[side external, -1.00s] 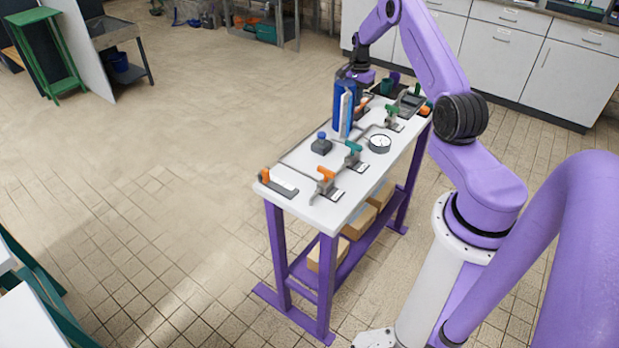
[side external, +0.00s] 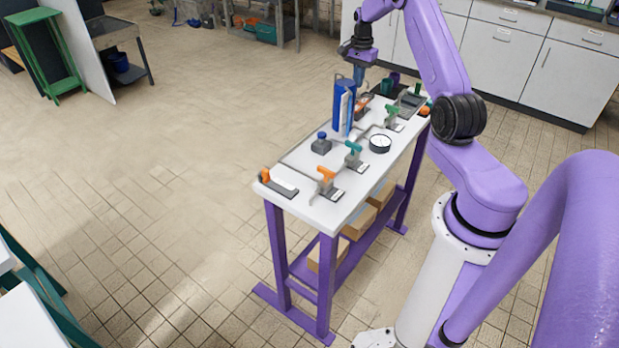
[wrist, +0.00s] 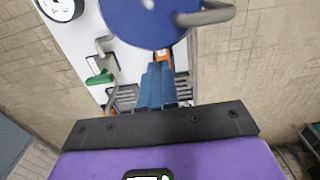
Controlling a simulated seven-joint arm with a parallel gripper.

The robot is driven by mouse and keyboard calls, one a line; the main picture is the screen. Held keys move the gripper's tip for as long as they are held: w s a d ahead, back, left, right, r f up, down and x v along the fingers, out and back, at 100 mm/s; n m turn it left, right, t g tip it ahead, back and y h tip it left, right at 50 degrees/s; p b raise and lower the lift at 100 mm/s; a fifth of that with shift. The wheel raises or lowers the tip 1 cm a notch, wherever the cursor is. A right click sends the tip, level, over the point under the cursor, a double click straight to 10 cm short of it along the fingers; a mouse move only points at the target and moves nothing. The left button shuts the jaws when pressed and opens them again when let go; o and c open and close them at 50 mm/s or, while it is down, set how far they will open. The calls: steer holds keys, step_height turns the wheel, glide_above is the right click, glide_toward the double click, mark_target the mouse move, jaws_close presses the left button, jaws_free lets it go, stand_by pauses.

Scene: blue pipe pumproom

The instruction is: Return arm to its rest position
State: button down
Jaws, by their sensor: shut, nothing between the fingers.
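My gripper (side external: 359,92) hangs above the far end of the white-topped workbench (side external: 300,207), fingers pointing down. In the wrist view its blue fingers (wrist: 158,85) are pressed together with nothing between them. A tall blue object (side external: 343,108) with a pale face stands upright on the bench, nearer the camera than the gripper. In the wrist view a round blue top (wrist: 150,18) with a grey bent bar fills the upper middle. The fingertips appear close to it, but I cannot tell the exact gap.
The bench carries a green-handled valve (side external: 391,111), a teal-handled valve (side external: 353,154), an orange-handled valve (side external: 326,180), a round gauge (side external: 380,143) and a small dark block with a blue knob (side external: 321,144). White cabinets (side external: 505,50) stand behind. The floor left of the bench is clear.

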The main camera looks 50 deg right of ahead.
steer(key=w+a+r+n+t+h, duration=0.1)
steer(key=w+a+r+n, duration=0.1)
steer(key=w+a+r, duration=0.3)
steer(key=w+a+r+n+t+h, duration=0.1)
steer(key=w+a+r+n, duration=0.1)
steer(key=a+r, duration=0.35)
steer(key=s+a+r+n+y, duration=0.1)
steer(key=s+a+n, duration=0.15)
steer(key=a, duration=0.55)
steer(key=s+a+r+n, duration=0.15)
steer(key=a+n, duration=0.25)
steer(key=a, duration=0.4)
steer(key=s+a+r+n+y, duration=0.1)
steer(key=a+n, duration=0.2)
steer(key=a, duration=0.5)
steer(key=s+a+n, duration=0.8)
steer(key=s+a, duration=0.3)
steer(key=s, duration=0.4)
steer(key=s+f+n+g, duration=0.1)
steer(key=s+n, duration=0.8)
steer(key=s, duration=1)
steer(key=shift+f+g, duration=0.4)
steer(key=shift+f, duration=0.15)
